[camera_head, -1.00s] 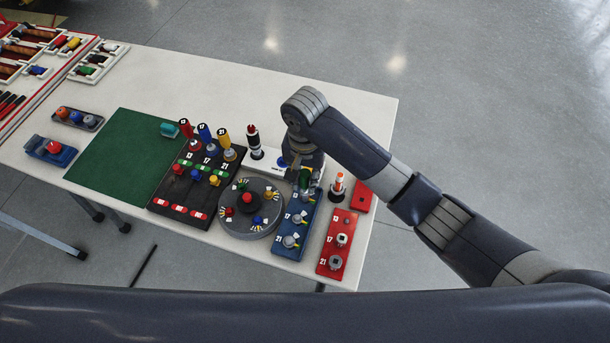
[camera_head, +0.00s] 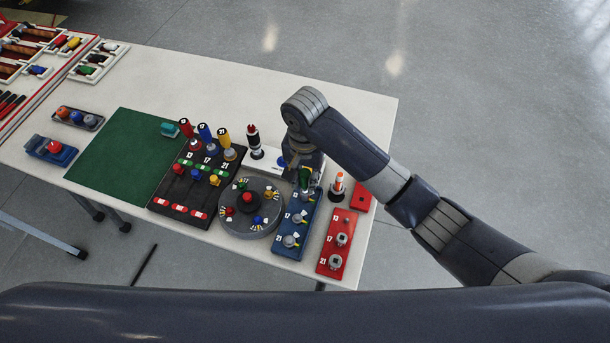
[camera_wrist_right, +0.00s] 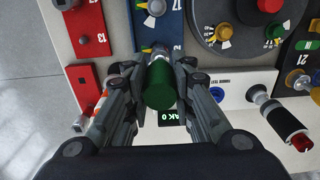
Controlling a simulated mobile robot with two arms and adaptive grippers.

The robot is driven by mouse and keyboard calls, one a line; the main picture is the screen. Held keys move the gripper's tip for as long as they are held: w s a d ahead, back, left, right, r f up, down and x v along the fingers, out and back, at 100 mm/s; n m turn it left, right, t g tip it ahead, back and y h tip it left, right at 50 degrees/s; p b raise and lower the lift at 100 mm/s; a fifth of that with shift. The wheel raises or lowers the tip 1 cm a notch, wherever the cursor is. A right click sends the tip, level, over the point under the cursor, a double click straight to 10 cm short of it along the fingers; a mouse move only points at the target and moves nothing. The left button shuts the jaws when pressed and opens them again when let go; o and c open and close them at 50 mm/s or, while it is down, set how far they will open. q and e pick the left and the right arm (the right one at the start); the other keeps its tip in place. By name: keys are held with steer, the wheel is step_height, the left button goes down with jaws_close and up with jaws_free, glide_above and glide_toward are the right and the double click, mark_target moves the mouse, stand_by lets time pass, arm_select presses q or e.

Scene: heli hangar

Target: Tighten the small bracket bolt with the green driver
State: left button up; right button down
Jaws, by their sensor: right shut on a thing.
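The green driver (camera_head: 304,176) stands roughly upright in my right gripper (camera_head: 303,172), over the far end of the blue bracket plate (camera_head: 283,253). In the right wrist view, my right gripper (camera_wrist_right: 158,82) is shut on the driver's green handle (camera_wrist_right: 160,88). The small bolt at the plate's "13" position is hidden under the driver, so I cannot tell whether the tip sits on it. The plate's "17" bolt (camera_head: 299,218) and "21" bolt (camera_head: 290,241) are in clear view. My left gripper is not in view.
A red plate (camera_head: 333,256) with sockets and an orange-and-white tool (camera_head: 338,184) stand right of the blue plate. A grey round dial (camera_head: 247,227) is close on its left. A black rack (camera_head: 160,203) holds red, blue and yellow drivers. The green mat (camera_head: 120,155) is mostly clear.

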mark_target(305, 173)
steer(key=shift+n, duration=0.3)
steer(key=shift+r, duration=0.15)
steer(key=shift+r+p, duration=1.45)
steer(key=shift+p, duration=1.05)
step_height(305, 173, up, 4)
steer(key=p, duration=0.5)
steer(key=shift+p, duration=0.3)
